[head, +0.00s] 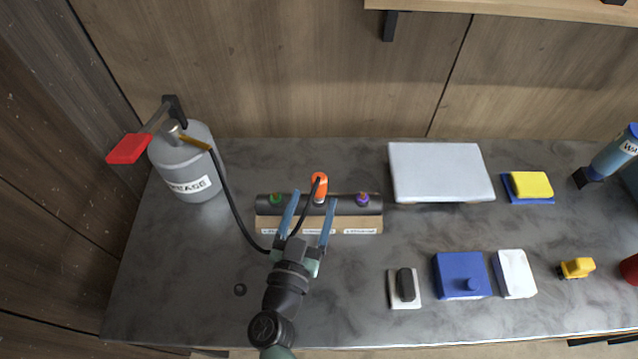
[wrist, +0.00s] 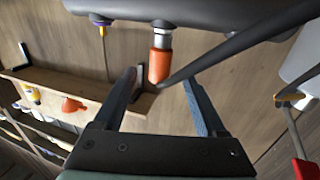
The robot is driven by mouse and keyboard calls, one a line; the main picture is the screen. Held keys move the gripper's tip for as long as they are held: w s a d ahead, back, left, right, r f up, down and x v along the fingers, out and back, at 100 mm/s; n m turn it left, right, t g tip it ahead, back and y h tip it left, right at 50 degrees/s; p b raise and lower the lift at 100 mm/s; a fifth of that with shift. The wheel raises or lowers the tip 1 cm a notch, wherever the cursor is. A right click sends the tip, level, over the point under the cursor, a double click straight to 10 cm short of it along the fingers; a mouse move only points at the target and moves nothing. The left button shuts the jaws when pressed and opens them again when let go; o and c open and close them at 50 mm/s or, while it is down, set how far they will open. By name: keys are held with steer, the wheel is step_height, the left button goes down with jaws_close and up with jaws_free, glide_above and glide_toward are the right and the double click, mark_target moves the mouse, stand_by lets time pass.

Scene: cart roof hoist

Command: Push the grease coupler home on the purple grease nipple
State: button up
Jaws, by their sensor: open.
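The purple grease nipple (head: 363,199) stands bare at the right of a dark bar (head: 345,205). In the wrist view it hangs at upper left (wrist: 102,30). The orange grease coupler (head: 320,183) is at the middle of the bar, away from the purple nipple. In the wrist view the coupler (wrist: 160,62) has a silver collar that appears to meet a fitting on the bar. My gripper (head: 312,198) is open. Its blue fingers (wrist: 159,80) lie either side of the coupler, with visible gaps. A green nipple (head: 276,199) is at the bar's left.
A black hose (head: 233,205) runs from the grey grease can (head: 185,165) to the coupler, passing by my fingers. A red-handled lever (head: 128,148) tops the can. A pale flat box (head: 440,172) lies behind right. Blue and white boxes (head: 462,275) stand front right.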

mark_target(317, 192)
steer(key=b+x, duration=0.1)
steer(key=x, duration=0.4)
steer(key=shift+w+f, duration=0.15)
steer(key=shift+w, duration=0.05)
jaws_close()
